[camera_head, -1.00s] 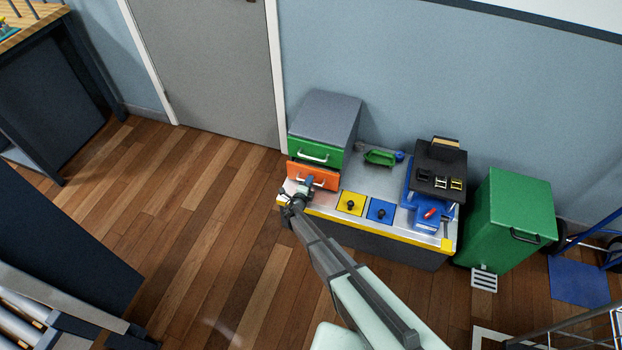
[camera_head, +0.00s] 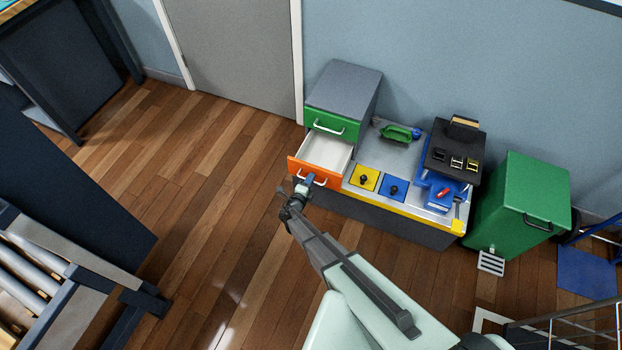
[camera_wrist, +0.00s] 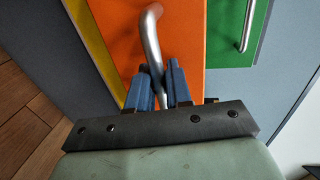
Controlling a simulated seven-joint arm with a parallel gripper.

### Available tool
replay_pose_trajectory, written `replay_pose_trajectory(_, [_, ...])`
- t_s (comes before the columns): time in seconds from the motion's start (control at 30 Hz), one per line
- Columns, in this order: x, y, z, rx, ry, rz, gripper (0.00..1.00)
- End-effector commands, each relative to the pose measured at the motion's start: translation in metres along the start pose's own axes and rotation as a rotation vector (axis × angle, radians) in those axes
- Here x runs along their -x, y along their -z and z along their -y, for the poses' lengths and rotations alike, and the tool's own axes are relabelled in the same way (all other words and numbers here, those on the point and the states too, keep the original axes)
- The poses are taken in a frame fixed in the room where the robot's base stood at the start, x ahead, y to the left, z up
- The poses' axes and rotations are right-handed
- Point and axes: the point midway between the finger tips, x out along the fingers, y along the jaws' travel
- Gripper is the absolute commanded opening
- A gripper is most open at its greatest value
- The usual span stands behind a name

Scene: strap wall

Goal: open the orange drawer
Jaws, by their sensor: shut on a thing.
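The orange drawer (camera_head: 316,174) is pulled out of the grey cabinet (camera_head: 345,86), and its pale, empty-looking inside shows. Its orange front also fills the middle of the wrist view (camera_wrist: 205,45). A silver bar handle (camera_wrist: 150,40) is fixed to that front. My gripper (camera_wrist: 163,78) has its blue fingers on either side of the handle bar, shut on it. In the head view my gripper (camera_head: 305,186) is at the orange front, partly hiding the handle.
A shut green drawer (camera_head: 331,124) sits above the orange one. To the right on the bench are yellow (camera_head: 364,179) and blue (camera_head: 394,189) panels with black knobs. A green bin (camera_head: 522,205) stands farther right. Wooden floor in front of the drawer is clear.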

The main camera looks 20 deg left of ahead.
Motion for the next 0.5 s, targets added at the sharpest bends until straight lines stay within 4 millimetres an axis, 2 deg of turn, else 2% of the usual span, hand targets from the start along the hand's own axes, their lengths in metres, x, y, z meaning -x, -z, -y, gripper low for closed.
replay_pose_trajectory(0.13, [-0.0003,-0.0003,0.0003,0.000,0.001,0.000,0.00])
replay_pose_trajectory(0.17, [-0.0003,-0.0003,0.0003,0.000,0.001,0.000,0.22])
replay_pose_trajectory(0.3, [-0.0004,-0.0002,0.0003,0.000,0.000,0.000,0.35])
replay_pose_trajectory(0.5, [-0.0004,-0.0002,0.0002,0.000,0.000,0.000,0.35])
